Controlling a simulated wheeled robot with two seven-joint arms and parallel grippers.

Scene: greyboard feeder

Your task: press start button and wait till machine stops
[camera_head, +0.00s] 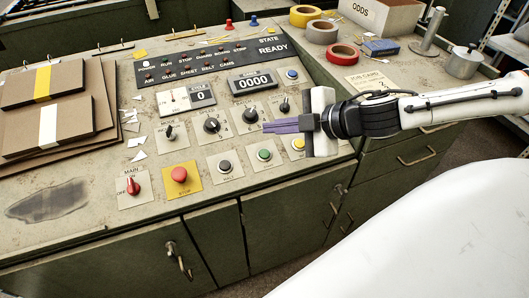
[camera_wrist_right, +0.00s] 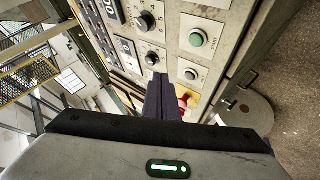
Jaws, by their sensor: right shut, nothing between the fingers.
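The machine's control panel (camera_head: 228,120) fills the middle of the head view. A green push button (camera_head: 264,155) sits in its front row; its label is too small to read surely. The green button also shows in the right wrist view (camera_wrist_right: 197,38). My left gripper is not in view.
A black button (camera_head: 224,166) and a red mushroom button (camera_head: 180,175) on a yellow plate sit left of the green one. Greyboard stacks (camera_head: 45,130) lie left; tape rolls (camera_head: 322,31) lie at the back right.

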